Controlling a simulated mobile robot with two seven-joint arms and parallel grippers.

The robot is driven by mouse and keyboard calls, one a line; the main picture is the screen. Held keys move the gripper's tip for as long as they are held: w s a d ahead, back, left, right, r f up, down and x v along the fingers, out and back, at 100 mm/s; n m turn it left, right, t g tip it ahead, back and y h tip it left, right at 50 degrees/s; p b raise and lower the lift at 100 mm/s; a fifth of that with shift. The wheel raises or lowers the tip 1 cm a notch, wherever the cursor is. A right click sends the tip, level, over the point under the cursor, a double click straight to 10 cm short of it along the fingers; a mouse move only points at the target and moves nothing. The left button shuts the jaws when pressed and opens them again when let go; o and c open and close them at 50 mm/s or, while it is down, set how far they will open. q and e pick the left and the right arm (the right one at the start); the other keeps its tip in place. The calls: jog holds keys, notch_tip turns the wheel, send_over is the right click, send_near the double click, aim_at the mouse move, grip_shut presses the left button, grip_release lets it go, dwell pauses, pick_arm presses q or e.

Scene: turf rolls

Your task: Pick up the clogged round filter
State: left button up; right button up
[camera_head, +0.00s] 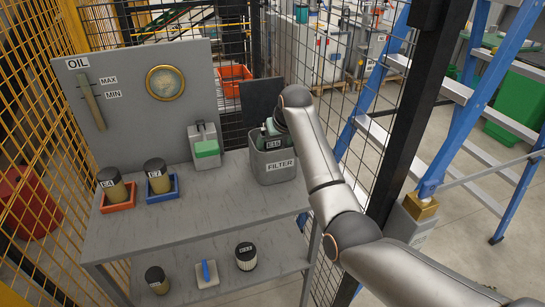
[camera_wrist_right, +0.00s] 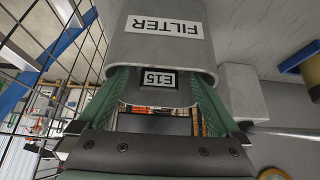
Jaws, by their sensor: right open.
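The grey housing labelled FILTER (camera_head: 264,172) stands at the right of the bench top; it also shows in the wrist view (camera_wrist_right: 128,45). A grey piece labelled E15 (camera_wrist_right: 182,92) is at its mouth. My right gripper (camera_head: 269,132) reaches down there from above. Its green fingers (camera_wrist_right: 162,80) are apart, one on either side of the E15 piece; whether they touch it I cannot tell. Other round dark-capped filters stand in the red tray (camera_head: 119,207), in the blue tray (camera_head: 163,196) and on the lower shelf (camera_head: 210,292). My left gripper is out of view.
A grey panel (camera_head: 125,120) with a round gauge (camera_head: 165,83) stands behind the bench. A dispenser with a green part (camera_head: 206,148) is left of the housing. Wire fence and a dark post (camera_head: 402,120) are close on the right.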

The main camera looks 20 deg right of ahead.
aim_at(274, 145)
jog(key=shift+x, duration=2.25)
jog(key=shift+b+x, duration=0.75)
jog(key=shift+x, duration=0.55)
jog(key=shift+w+r, duration=0.15)
jog(key=shift+c, duration=0.2)
jog(key=c, duration=1.1)
jog(key=shift+r, duration=0.15)
